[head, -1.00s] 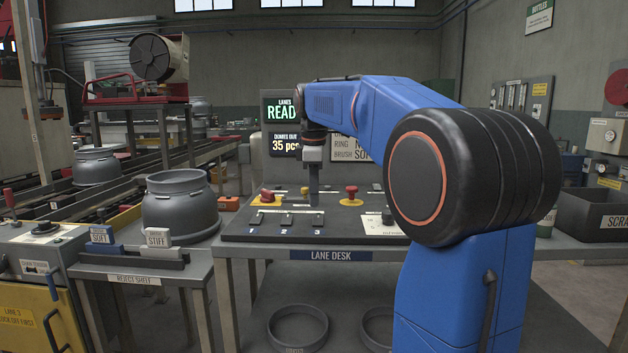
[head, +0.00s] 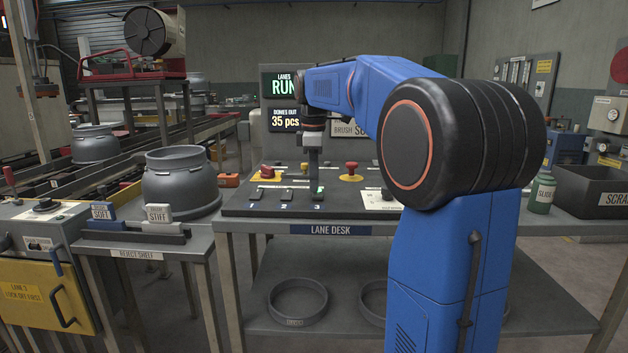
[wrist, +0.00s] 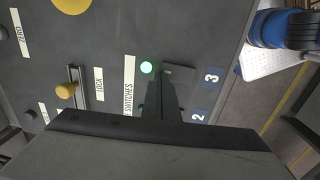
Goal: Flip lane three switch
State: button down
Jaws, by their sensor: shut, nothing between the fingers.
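The lane three switch (wrist: 182,71) is a small grey lever on the dark panel, beside the "3" label (wrist: 211,77). Switches one (head: 256,195) and two (head: 287,195) stand to the left on the lane desk (head: 240,228).
A red switch handle (head: 267,171) and a red button (head: 352,168) on yellow plates stand behind the switch row. A large grey ring-shaped casting (head: 180,188) sits to the left. A scrap bin (head: 592,198) is at the right.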

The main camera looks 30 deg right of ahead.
jog(key=shift+s+a+r, duration=0.1)
jog(key=shift+s, duration=0.05)
jog(key=shift+s+a+r, duration=0.25)
jog(key=shift+s+a, duration=0.05)
jog(key=shift+s, duration=0.15)
dwell(0.3)
jog(key=shift+r, duration=0.25)
notch_tip(320, 180, up, 13)
jog(key=w+d, duration=0.1)
jog(key=shift+w+r, duration=0.2)
jog(key=shift+w, duration=0.1)
dwell(0.5)
